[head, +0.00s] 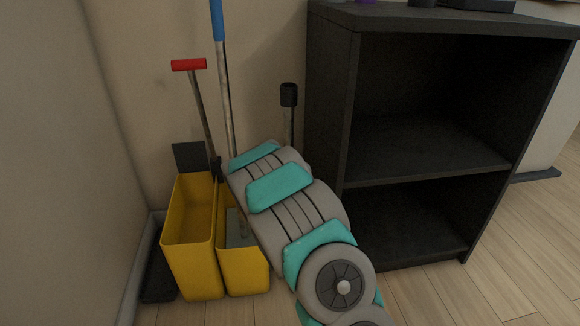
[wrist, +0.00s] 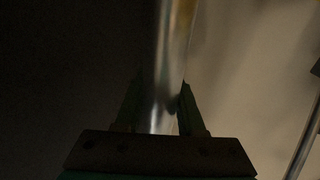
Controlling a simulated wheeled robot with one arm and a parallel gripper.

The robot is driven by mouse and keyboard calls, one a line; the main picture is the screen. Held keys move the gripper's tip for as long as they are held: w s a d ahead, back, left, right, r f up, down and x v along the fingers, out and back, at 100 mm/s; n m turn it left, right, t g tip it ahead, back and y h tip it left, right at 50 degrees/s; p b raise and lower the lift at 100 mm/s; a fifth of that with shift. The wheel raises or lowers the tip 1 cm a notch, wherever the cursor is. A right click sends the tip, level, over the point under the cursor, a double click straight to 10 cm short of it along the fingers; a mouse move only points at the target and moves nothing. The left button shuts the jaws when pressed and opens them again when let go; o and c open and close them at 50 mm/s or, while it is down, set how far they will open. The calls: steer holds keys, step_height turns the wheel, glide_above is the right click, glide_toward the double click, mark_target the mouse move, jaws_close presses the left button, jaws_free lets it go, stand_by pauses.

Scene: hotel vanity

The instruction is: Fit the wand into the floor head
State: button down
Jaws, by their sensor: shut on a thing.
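The wand is a metal tube with a black upper end (head: 289,95). It stands roughly upright between the wall and the dark shelf unit, just behind my arm. In the wrist view its shiny tube (wrist: 174,35) runs down between the fingers of my gripper (wrist: 162,88), which are closed on it. In the head view my arm hides the gripper and the wand's lower part. I cannot make out the floor head in either view, nor whether the wand touches it.
A yellow two-part mop bucket (head: 190,268) with a red-topped lever (head: 189,65) stands left of my arm. A blue-handled pole (head: 217,20) rises from it. The dark open shelf unit (head: 333,130) is close on the right. Wood floor (head: 510,285) is clear at the lower right.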

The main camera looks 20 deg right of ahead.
steer(key=shift+f, duration=0.15)
steer(key=shift+c, duration=2.2)
jaws_free()
steer(key=shift+s+a, duration=0.1)
steer(key=p+v, duration=0.1)
steer(key=v, duration=0.6)
steer(key=shift+s, duration=0.3)
steer(key=shift+a, duration=0.15)
